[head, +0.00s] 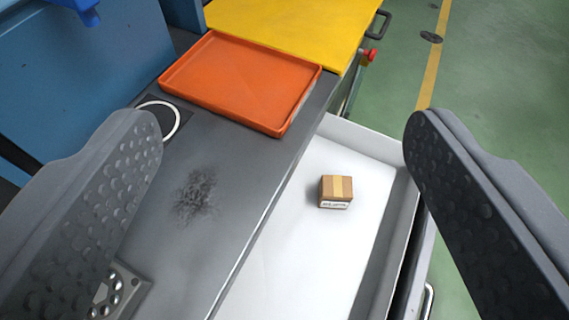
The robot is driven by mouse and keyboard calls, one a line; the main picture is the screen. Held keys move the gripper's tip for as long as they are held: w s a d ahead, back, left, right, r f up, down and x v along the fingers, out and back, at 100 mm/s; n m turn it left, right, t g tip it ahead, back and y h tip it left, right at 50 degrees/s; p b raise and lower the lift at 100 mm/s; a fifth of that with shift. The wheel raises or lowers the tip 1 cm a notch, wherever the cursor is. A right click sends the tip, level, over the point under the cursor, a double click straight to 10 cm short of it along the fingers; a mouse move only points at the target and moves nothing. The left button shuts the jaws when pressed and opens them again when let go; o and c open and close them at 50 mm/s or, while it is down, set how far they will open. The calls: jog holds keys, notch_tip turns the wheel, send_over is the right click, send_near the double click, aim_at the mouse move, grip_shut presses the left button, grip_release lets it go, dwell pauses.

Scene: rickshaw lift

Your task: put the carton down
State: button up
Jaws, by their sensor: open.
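The carton (337,192) is a small brown box with a lighter tape strip on top and a white label on its front side. It sits upright on the white floor of a long tray or drawer (290,262), nearer its right wall. My gripper (283,135) is open, with its two grey dimpled fingers wide apart at the left and right of the view. The carton lies between them in the picture, well beyond the fingers and apart from both. Nothing is held.
An orange tray (240,82), empty, lies on the grey worktop (215,220) left of the drawer. A yellow surface (290,25) is behind it. Blue cabinet panels (85,75) stand at left. Green floor (500,90) with a yellow line is at right. The drawer's white floor is otherwise clear.

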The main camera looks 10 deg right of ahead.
jog(key=s+a+r+y, duration=0.1)
jog(key=s+a+r, duration=0.3)
jog(key=s+r, duration=0.5)
jog(key=s+a+r+n+t+y, duration=0.1)
jog(key=s+a+r, duration=0.4)
jog(key=s+r, duration=0.5)
jog(key=shift+a+r+t, duration=0.15)
jog(key=shift+r+t, duration=0.1)
jog(key=shift+t, duration=0.05)
